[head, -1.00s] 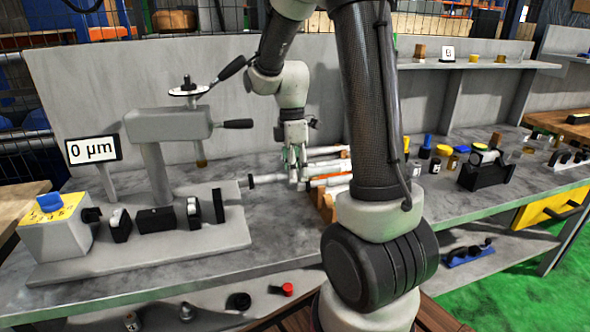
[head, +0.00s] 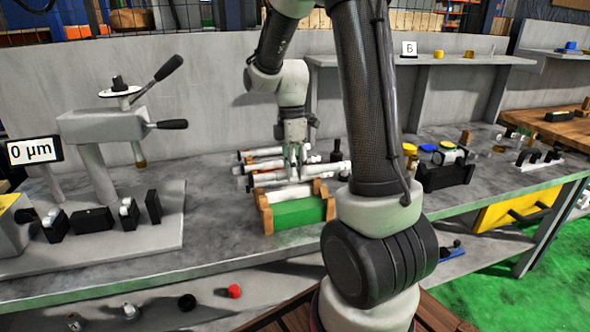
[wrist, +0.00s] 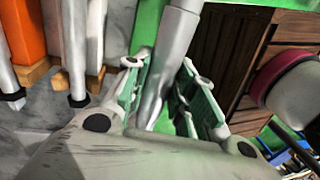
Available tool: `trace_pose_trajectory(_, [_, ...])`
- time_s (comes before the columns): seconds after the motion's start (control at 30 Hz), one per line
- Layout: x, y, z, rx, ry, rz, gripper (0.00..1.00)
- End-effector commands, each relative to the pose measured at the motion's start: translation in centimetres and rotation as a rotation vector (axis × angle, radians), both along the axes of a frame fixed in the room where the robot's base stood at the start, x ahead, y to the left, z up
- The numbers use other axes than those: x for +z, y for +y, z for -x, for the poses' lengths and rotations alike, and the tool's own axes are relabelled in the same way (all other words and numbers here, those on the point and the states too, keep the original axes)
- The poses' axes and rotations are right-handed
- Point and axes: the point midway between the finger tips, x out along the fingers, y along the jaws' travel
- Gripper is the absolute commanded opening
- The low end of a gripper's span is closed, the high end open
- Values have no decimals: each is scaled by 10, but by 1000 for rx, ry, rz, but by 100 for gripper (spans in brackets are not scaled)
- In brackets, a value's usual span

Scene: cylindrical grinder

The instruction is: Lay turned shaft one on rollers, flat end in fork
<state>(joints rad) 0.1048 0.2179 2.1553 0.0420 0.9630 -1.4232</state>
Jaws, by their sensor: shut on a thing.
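My gripper (head: 296,172) is shut on a pale grey turned shaft (head: 325,171), which lies across its fingers above the wooden-ended rack. I cannot tell which end is flat. The grinder bed (head: 165,236) stands at the left, well apart from my gripper. On it are several small black blocks, among them a black block with a pale top (head: 129,212) and a slim upright black block (head: 153,206). Which is the fork is too small to tell.
A rack with wooden ends and a green front (head: 298,214) stands below my gripper, with other shafts (head: 262,153) lying there. A grinder lever (head: 168,67) and display (head: 34,150) rise at the left. A black holder (head: 447,176) stands right. Bench between bed and rack is clear.

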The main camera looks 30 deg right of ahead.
Motion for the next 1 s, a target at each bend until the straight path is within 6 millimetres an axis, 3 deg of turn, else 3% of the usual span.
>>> trace_pose_trajectory(0.37, [-6, 0, 0, 0, 0, 0, 0])
trace_pose_trajectory(1.0, [-46, 0, -1, 0, 0, 0, 0])
